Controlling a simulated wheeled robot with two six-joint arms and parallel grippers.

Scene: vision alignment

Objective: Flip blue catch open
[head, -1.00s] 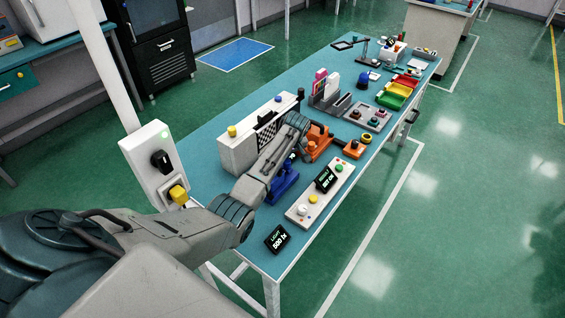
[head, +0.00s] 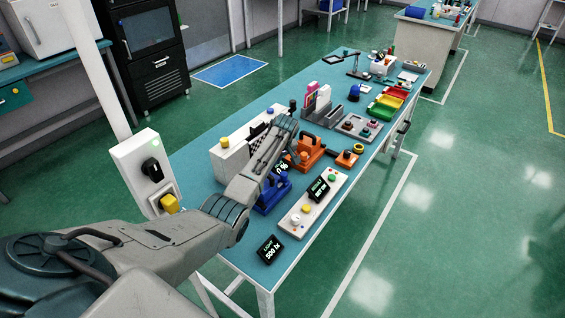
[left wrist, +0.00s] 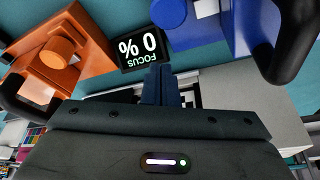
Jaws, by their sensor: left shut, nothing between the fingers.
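A blue catch device (head: 271,194) stands on the teal bench next to an orange one (head: 308,152). My left arm reaches over the bench and partly covers the blue device in the head view. In the left wrist view the blue body (left wrist: 205,22) is at the top, right of centre, and the orange device (left wrist: 62,50) is at the top left. My left gripper (left wrist: 160,70) is shut and empty, its dark fingers pointing at the bench between the two devices. A "FOCUS 0 %" display (left wrist: 139,46) lies just beyond the fingertips. My right gripper is out of view.
A white box with a yellow knob (head: 226,155) stands behind my arm. Trays (head: 383,107) and other fixtures fill the far end.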

